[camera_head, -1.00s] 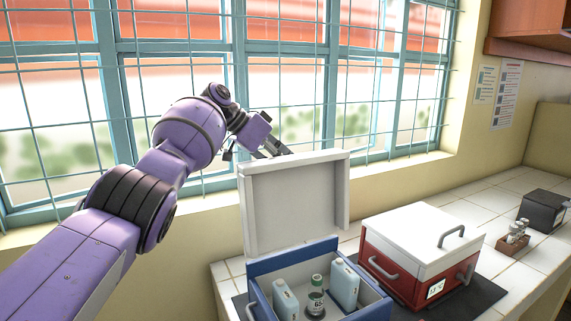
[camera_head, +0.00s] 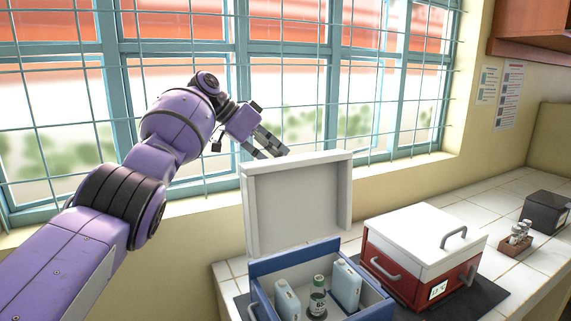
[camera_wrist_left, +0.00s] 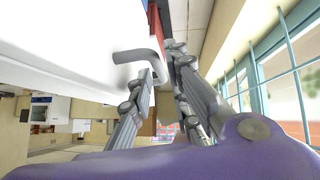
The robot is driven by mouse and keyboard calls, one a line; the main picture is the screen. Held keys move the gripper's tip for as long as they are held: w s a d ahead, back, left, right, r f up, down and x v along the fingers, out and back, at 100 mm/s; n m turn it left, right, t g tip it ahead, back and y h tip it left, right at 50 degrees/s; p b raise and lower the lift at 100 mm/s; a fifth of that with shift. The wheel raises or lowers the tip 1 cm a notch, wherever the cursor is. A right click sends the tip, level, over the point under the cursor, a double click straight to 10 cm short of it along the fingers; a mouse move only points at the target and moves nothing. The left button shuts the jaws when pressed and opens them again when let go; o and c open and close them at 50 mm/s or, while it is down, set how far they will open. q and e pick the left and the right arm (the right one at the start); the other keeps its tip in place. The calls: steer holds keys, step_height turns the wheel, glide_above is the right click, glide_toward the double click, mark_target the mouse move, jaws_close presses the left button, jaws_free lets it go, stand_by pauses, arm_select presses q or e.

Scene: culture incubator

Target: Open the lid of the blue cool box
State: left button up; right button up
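The blue cool box (camera_head: 262,264) stands on the counter at the lower middle of the head view. Its white lid (camera_head: 298,205) is raised and stands about upright at the back, inner side facing me. My left gripper (camera_head: 275,152) is behind the lid's top left edge, its fingertips partly hidden by the lid. In the left wrist view the gripper (camera_wrist_left: 162,62) has its fingers apart, with the grey lid handle (camera_wrist_left: 143,55) right by the fingertips; whether they touch cannot be told. My right gripper is in neither view.
Bottles (camera_head: 318,296) and ice packs (camera_head: 345,285) are in the blue box. A red cool box (camera_head: 402,279) with a closed white lid stands to its right. A barred window (camera_head: 300,80) is close behind my left arm. A small vial rack (camera_head: 514,245) and a dark box (camera_head: 545,211) are farther right.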

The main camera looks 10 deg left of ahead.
arm_select(q)
steer(key=v, duration=0.8)
steer(key=shift+s+a+r, duration=0.1)
